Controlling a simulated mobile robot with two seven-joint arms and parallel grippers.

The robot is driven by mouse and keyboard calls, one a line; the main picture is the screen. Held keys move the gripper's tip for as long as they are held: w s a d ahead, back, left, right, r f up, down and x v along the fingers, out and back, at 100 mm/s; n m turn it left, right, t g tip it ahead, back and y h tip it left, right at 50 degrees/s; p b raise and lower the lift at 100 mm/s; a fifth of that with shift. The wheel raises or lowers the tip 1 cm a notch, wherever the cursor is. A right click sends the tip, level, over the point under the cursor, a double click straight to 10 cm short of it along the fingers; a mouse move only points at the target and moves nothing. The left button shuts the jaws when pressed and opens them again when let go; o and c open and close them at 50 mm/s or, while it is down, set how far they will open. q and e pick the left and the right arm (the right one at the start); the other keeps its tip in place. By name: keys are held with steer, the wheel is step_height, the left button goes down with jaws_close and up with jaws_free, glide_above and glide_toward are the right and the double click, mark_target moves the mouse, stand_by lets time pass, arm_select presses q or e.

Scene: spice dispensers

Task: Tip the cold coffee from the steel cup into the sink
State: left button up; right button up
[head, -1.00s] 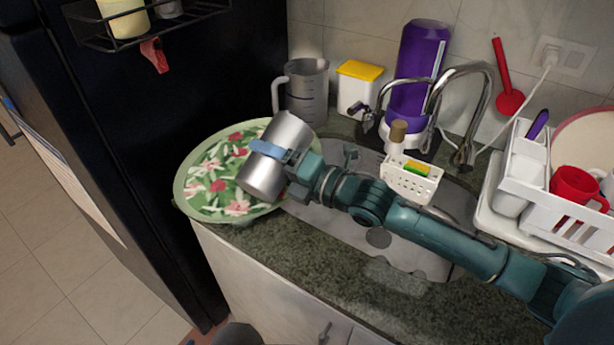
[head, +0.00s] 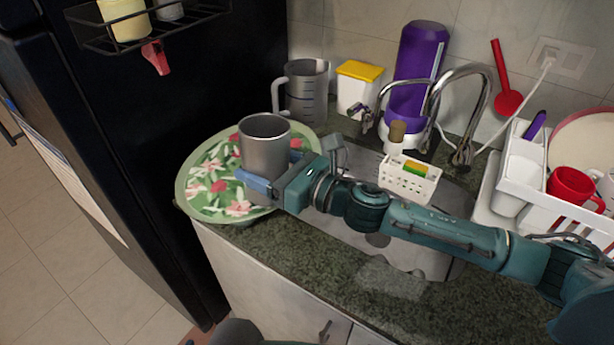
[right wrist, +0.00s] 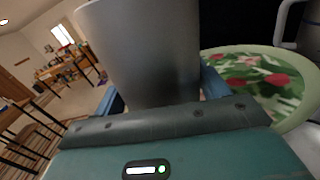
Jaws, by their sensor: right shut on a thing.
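The steel cup (head: 265,150) is a plain grey metal cylinder. In the head view it stands nearly upright, its open rim facing up, over the flowered tray and left of the sink. My right gripper (head: 270,172) is shut around its lower part, with blue fingers on either side. In the right wrist view the cup (right wrist: 145,50) fills the space between the fingers. Its inside looks grey and I cannot tell whether it holds coffee. The grey sink (head: 348,236) is partly hidden under my right arm. My left gripper is not in view.
The green flowered tray (head: 200,190) lies at the counter's left end, by the black fridge (head: 235,70). The tap (head: 462,75), a white sponge caddy (head: 410,180) and a dish rack (head: 525,165) crowd the sink's back and right.

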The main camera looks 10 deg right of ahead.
mark_target(279, 168)
steer(key=shift+f+n, duration=0.3)
steer(key=shift+n, duration=0.2)
step_height(279, 168, up, 3)
steer(key=p, duration=0.3)
steer(key=shift+r, duration=0.95)
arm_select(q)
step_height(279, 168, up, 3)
arm_select(e)
steer(key=shift+s+f, duration=0.1)
steer(key=shift+s, duration=0.05)
